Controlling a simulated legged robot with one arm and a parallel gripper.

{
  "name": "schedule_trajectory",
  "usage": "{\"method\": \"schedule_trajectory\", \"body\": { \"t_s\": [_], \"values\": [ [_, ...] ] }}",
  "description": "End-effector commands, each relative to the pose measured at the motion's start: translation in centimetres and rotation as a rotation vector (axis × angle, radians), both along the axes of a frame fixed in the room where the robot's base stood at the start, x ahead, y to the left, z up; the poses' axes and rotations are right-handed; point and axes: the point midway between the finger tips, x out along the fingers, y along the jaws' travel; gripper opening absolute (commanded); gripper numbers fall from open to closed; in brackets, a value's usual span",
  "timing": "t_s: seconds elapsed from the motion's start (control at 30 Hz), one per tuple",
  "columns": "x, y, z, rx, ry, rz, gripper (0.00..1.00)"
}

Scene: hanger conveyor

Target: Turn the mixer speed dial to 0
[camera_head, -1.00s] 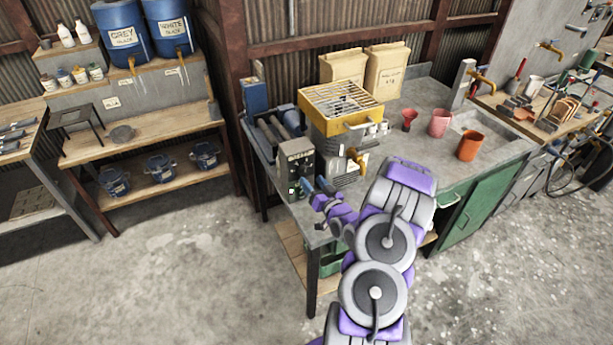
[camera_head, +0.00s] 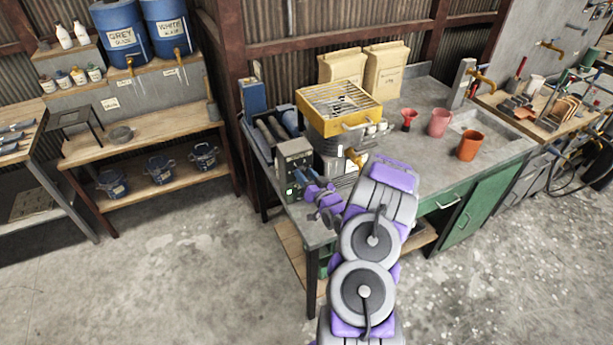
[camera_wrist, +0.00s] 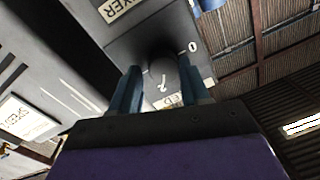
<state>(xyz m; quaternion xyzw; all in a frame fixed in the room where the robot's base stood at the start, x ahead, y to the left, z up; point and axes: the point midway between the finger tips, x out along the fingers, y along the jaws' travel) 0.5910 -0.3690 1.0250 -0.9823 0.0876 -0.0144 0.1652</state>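The mixer speed dial is a dark round knob (camera_wrist: 163,60) on the front of a grey control box (camera_head: 294,160). In the wrist view a 0 is printed to its right and a 2 below it. My gripper (camera_head: 297,182) is at the box front in the head view. In the wrist view its two blue fingers (camera_wrist: 160,70) stand apart, one on each side of the knob. I cannot tell whether they touch it. The knob's pointer is too dark to read, and in the head view the dial is too small to make out.
A yellow grated machine (camera_head: 340,105) stands behind the box on the grey workbench (camera_head: 405,160). Red and orange cups (camera_head: 469,146) stand to the right. Two paper sacks (camera_head: 385,70) are at the back. The floor in front is clear.

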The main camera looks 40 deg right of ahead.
Motion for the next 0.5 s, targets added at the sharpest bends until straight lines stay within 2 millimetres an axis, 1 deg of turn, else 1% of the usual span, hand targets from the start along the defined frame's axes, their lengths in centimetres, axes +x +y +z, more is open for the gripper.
{"method": "schedule_trajectory", "body": {
  "t_s": [0.03,0.33,0.5],
  "values": [
    [-0.07,-0.11,-0.02,0.0,0.001,-0.005,0.34],
    [-0.13,-0.12,-0.07,0.001,0.002,-0.006,0.06],
    [-0.16,-0.19,-0.12,-0.005,0.004,-0.005,0.06]
  ]
}}
